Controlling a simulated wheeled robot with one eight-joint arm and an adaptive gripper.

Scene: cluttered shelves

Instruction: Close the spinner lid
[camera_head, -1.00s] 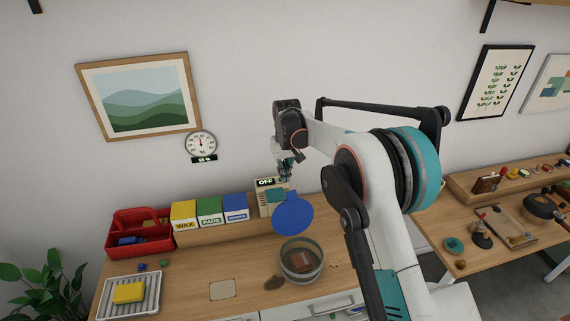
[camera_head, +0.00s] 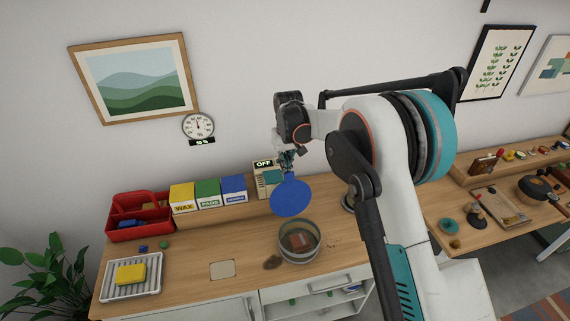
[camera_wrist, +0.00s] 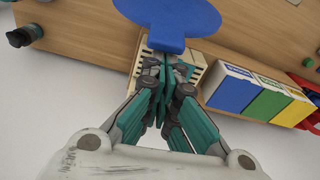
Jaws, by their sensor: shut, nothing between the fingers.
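The spinner is a round grey-rimmed bowl (camera_head: 314,240) on the wooden counter, with a brown block inside. Its round blue lid (camera_head: 291,197) stands raised and open above and behind the bowl. In the wrist view the blue lid (camera_wrist: 182,14) shows at the top, with its narrow tab just ahead of my fingertips. My gripper (camera_head: 288,163) is shut and empty, behind the upper edge of the lid. It also shows in the wrist view (camera_wrist: 166,62), fingertips close together at the tab. I cannot tell whether they touch it.
A beige box with an OFF display (camera_head: 264,164) stands just behind the lid. Yellow, green and blue boxes (camera_head: 208,194) and a red caddy (camera_head: 140,225) stand to the left. A tray with a yellow sponge (camera_head: 131,274) is front left. The counter left of the bowl is mostly clear.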

